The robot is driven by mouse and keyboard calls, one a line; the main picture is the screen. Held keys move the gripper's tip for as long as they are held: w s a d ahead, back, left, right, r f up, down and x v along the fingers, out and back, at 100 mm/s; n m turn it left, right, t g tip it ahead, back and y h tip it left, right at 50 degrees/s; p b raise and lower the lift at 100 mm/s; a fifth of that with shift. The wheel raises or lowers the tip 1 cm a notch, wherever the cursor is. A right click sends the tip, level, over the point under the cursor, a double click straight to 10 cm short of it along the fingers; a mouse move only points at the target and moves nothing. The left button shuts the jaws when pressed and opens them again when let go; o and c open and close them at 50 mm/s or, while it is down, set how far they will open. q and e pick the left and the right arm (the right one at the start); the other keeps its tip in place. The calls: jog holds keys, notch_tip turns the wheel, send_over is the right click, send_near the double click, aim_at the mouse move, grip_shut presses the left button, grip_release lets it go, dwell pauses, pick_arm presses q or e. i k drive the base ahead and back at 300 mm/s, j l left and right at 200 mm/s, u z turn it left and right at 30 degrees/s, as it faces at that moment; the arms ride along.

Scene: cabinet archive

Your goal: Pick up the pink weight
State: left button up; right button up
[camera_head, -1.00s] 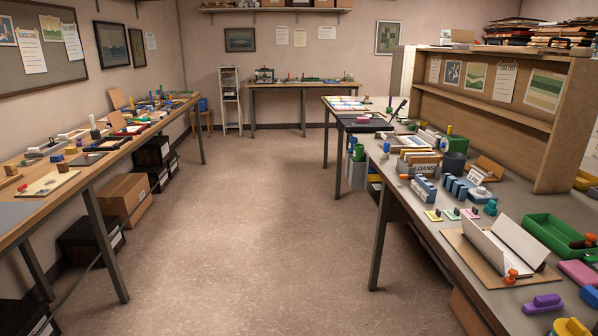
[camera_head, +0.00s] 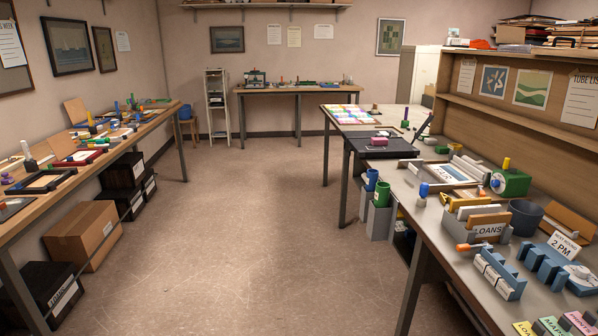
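A small pink block (camera_head: 376,141), which looks like the pink weight, sits on the dark mat (camera_head: 400,150) on the table at centre right. It is small in the view, and its exact shape is hard to tell. Neither of my grippers shows in the head view.
A cluttered bench (camera_head: 150,125) lines the left, with a cardboard box (camera_head: 78,232) below. The middle floor is clear.

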aim_at(375, 141)
jog(key=i+j+z, duration=0.2)
jog(key=i+z, duration=0.15)
jog(key=i, duration=0.25)
jog(key=i+j+z, duration=0.3)
jog(key=i, duration=0.25)
jog(key=i+j+z, duration=0.35)
jog(key=i+j, duration=0.15)
jog(key=i+j+z, duration=0.1)
jog(key=z, duration=0.35)
jog(key=i+j+z, duration=0.2)
jog(key=z, duration=0.2)
jog(key=i, duration=0.05)
